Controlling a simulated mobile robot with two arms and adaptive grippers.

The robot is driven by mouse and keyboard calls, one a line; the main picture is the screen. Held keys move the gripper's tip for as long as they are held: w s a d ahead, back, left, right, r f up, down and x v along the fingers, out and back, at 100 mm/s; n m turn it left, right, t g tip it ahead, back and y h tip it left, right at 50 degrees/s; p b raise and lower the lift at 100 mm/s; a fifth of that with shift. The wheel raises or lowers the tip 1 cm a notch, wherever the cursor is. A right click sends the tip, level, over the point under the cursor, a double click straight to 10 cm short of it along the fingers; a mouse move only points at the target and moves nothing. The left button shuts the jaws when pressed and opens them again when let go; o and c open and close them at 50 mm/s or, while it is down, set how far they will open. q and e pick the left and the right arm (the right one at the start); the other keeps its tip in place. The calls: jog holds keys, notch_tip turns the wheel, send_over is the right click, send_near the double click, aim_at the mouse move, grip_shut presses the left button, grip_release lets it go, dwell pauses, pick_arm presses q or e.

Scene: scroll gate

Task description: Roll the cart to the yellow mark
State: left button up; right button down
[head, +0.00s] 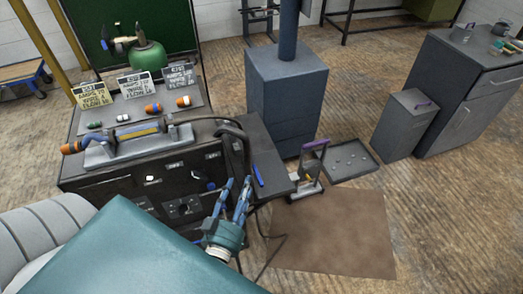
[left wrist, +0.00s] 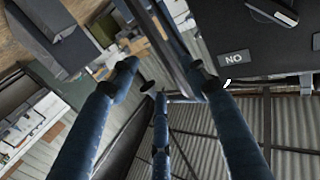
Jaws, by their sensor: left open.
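A low trolley with a blue frame and dark wheels (head: 28,78) stands at the far left edge of the head view, partly cut off; I cannot tell whether it is the task's cart. No yellow mark on the floor is visible. My left gripper (head: 238,184) has blue fingers, spread open, in front of the right part of a dark console (head: 110,180). In the left wrist view its fingers (left wrist: 165,85) are apart, and a dark bar (left wrist: 168,38) passes between or behind them; contact cannot be told. My right gripper is not in view.
The console carries a handled bar, label cards and orange-tipped plugs. A black cable hangs at its right. A blue-grey pillar block (head: 287,95), a small stand (head: 309,172), a tray (head: 350,160) and a grey cabinet (head: 465,95) stand beyond. A brown mat (head: 335,230) lies on open floor.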

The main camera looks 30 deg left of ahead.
aim_at(249, 165)
pick_arm(q)
jog(key=b+x, duration=0.3)
jog(key=x, duration=0.6)
jog(key=shift+w+a+f, duration=0.2)
jog(key=shift+w, duration=0.05)
jog(key=shift+w+a, duration=0.15)
jog(key=shift+w, duration=0.3)
jog(key=shift+r, duration=0.1)
grip_shut()
